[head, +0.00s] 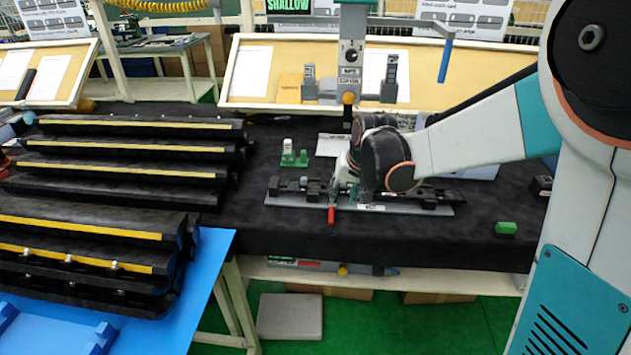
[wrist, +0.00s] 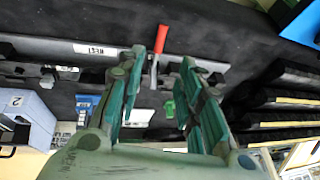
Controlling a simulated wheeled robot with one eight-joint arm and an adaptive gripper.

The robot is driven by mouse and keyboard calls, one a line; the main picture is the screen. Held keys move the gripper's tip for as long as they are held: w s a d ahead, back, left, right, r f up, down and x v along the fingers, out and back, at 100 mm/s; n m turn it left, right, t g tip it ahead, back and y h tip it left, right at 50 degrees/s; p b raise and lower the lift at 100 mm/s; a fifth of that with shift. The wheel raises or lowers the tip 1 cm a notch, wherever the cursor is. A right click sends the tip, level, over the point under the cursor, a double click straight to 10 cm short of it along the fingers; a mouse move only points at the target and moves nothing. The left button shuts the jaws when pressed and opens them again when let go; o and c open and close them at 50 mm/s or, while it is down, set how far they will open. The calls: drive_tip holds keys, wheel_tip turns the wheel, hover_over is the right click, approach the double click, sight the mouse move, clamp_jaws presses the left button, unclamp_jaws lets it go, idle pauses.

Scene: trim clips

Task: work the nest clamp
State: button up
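The nest (head: 425,207) is a long grey plate with black fixtures on a black-covered bench in the head view. Its label shows upside down in the wrist view, on the nest's edge (wrist: 98,49). The nest clamp has a red handle (head: 331,216) that sticks out over the front edge; the handle also shows in the wrist view (wrist: 161,40). My gripper (head: 349,188) is low over the nest's left half, partly hidden by my wrist. In the wrist view its fingers (wrist: 163,62) are apart, with the clamp handle seen between them. I cannot tell whether either finger touches it.
Black trim strips with yellow lines (head: 120,150) are stacked at the left. A press with a blue lever (head: 445,60) stands behind the nest. The bench front is mostly clear.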

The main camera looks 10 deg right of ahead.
sight(332, 212)
drive_tip(key=b+x, duration=0.1)
drive_tip(key=x, duration=0.4)
drive_tip(key=b+x, duration=0.2)
drive_tip(key=x, duration=0.3)
drive_tip(key=b+x, duration=0.1)
drive_tip(key=x, duration=0.4)
drive_tip(key=shift+w+r, duration=0.1)
drive_tip(key=shift+w, duration=0.25)
clamp_jaws()
